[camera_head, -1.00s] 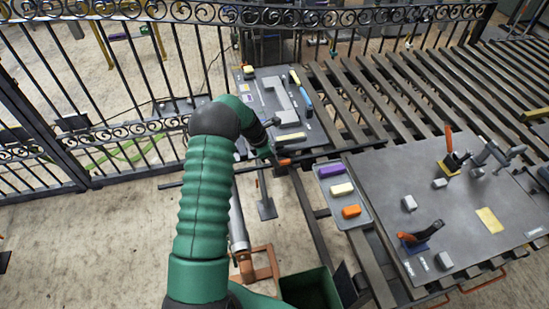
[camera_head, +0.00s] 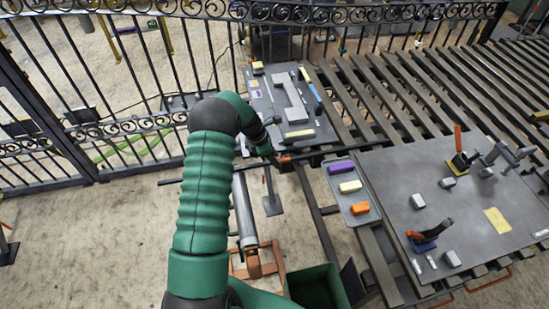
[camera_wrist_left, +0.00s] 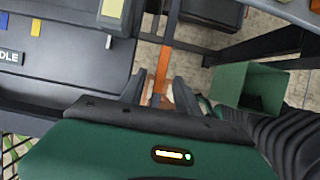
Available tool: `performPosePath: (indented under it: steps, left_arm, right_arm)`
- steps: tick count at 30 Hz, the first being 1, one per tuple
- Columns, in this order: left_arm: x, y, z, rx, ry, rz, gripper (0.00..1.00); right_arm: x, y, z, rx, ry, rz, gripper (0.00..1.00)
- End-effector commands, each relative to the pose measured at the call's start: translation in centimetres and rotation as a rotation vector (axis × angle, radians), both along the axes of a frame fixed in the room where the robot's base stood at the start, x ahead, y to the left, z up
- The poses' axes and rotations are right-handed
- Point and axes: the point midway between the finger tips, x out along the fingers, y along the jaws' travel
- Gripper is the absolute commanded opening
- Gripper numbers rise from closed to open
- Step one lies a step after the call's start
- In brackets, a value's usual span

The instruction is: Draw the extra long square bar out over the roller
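The long dark bar (camera_head: 330,151) runs across the head view, from the floor side at the left to the slatted bench at the right. A grey roller-like cylinder (camera_head: 243,205) on an orange stand (camera_head: 254,263) is below the bar, partly behind my arm. My left gripper (camera_head: 274,157) is at the bar, near an orange part. In the left wrist view, its fingers (camera_wrist_left: 160,92) stand apart on either side of an orange strip (camera_wrist_left: 161,70), with a gap beside it. Contact is not visible. My right gripper is out of view.
A grey tray (camera_head: 335,172) with purple, cream and orange blocks is right of the gripper. A grey board (camera_head: 265,88) lies beyond it. A green bin (camera_head: 318,284) stands below. A black iron fence (camera_head: 120,95) runs behind. A large grey plate (camera_head: 385,205) with clamps lies right.

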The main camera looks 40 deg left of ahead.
Motion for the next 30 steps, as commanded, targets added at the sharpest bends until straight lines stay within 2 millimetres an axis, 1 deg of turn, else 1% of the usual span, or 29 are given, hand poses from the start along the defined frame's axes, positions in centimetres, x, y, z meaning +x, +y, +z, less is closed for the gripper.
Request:
performPosePath:
  steps: [7,11,24,27,30]
  left_arm:
    - [-0.1,0.1,0.2,0.0,0.0,0.001,0.38]
    - [-0.6,0.5,1.7,0.002,-0.001,0.001,0.38]
    - [-3.8,2.9,11.6,0.002,-0.002,0.001,0.38]
    - [-4.5,3.3,13.4,0.001,-0.001,0.0,0.38]
    - [-4.9,3.6,14.6,0.0,0.0,0.0,0.38]
  right_arm:
    - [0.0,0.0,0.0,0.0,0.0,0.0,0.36]
    - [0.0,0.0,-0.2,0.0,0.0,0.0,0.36]
    - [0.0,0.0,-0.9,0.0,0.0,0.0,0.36]
    - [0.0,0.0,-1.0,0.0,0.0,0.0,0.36]
    - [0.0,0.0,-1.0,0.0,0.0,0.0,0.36]
